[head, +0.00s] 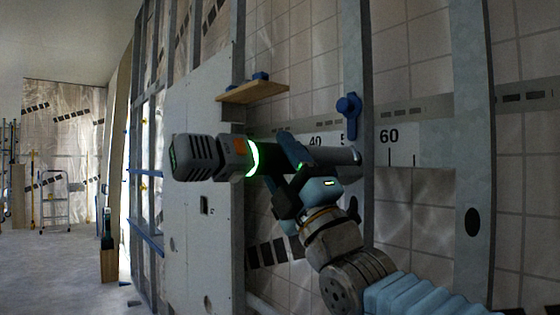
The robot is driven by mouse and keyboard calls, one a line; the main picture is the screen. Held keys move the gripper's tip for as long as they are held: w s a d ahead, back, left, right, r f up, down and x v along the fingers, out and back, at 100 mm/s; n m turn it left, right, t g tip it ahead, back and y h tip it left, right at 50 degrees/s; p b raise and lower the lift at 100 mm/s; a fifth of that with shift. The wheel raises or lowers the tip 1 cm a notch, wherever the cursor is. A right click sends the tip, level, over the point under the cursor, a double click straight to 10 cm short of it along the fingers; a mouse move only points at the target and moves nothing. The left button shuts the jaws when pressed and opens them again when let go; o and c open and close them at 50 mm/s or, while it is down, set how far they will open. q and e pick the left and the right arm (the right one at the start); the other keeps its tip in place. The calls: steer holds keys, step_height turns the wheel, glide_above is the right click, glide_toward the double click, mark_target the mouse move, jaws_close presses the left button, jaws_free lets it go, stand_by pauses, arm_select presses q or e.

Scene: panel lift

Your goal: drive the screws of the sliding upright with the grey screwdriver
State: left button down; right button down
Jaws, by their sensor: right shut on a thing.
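The grey screwdriver (208,158) lies nearly level across the middle of the head view, with a green lit ring. My right gripper (290,175) is shut on its dark middle part. Its grey front end points right and overlaps the edge of a metal upright (362,200) in the picture; I cannot tell whether they touch. This upright has a blue knob (348,105) on it, above the screwdriver, and stands between the 40 and 60 marks of a scale (405,152). No screw heads can be made out. My left gripper is not in view.
A pale wall panel (185,235) stands behind the screwdriver's rear end. A small wooden shelf (252,92) with blue items juts out above it. Another metal upright (472,130) stands at right. A ladder (62,195) stands far left, with open floor before it.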

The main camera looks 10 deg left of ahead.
mark_target(264, 169)
steer(key=shift+w+d+r, duration=0.1)
steer(key=shift+d, duration=0.1)
steer(key=shift+s+a+b, duration=0.5)
steer(key=shift+s+b, duration=0.15)
steer(key=shift+s+a+b, duration=0.65)
steer(key=shift+s+a, duration=0.3)
steer(key=shift+s, duration=0.25)
